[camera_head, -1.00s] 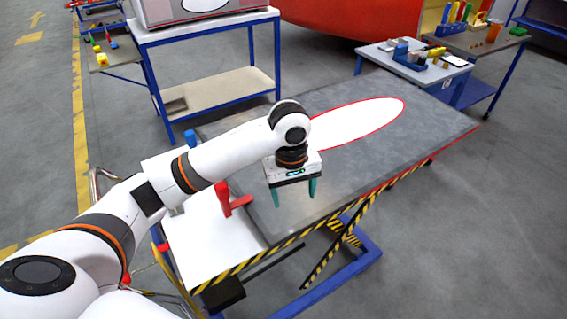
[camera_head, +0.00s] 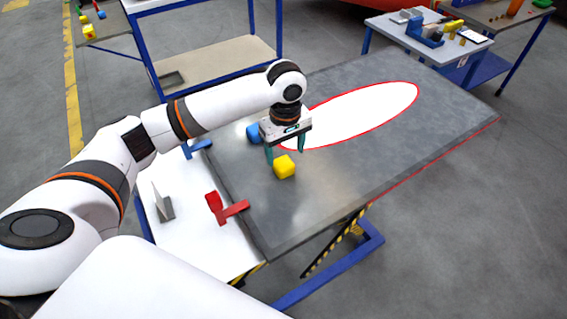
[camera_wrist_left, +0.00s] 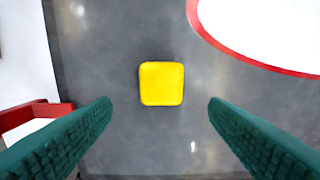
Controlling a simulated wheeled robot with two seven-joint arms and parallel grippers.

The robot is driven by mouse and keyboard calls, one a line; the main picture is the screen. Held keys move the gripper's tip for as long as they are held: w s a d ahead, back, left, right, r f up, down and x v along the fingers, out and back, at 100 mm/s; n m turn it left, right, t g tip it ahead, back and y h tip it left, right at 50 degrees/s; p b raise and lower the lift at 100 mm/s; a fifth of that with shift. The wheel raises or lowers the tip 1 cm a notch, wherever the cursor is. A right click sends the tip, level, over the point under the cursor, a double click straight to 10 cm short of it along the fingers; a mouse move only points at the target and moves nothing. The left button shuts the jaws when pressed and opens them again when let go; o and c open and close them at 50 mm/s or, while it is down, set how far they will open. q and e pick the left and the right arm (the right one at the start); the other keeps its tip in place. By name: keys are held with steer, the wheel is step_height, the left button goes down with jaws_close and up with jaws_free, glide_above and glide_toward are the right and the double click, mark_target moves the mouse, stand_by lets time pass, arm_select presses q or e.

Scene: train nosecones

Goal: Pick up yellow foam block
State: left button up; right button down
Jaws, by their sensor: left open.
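The yellow foam block (camera_head: 284,167) is a small rounded cube on the grey tabletop (camera_head: 330,195), left of the white oval. My left gripper (camera_head: 286,152) is open and empty, fingers pointing down, just behind and above the block in the head view. In the left wrist view the block (camera_wrist_left: 162,83) lies centred sideways between the two green fingers (camera_wrist_left: 160,112), a little beyond their tips, with clear space on both sides. My right gripper is not in view.
A blue object (camera_head: 254,133) stands behind the gripper. A red clamp (camera_head: 228,208) and a blue clamp (camera_head: 197,148) sit at the table's left edge. A white oval with red outline (camera_head: 365,110) marks the tabletop. The right part of the table is clear.

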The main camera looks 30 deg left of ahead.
mark_target(285, 165)
arm_select(q)
steer(key=shift+f, duration=0.35)
steer(key=shift+w+a+f, duration=0.1)
steer(key=shift+f, duration=0.2)
step_height(285, 165, down, 4)
steer(key=shift+f+p, duration=0.15)
steer(key=shift+p, duration=0.7)
steer(key=shift+f, duration=0.25)
steer(key=c, duration=1)
steer(key=shift+c, duration=0.3)
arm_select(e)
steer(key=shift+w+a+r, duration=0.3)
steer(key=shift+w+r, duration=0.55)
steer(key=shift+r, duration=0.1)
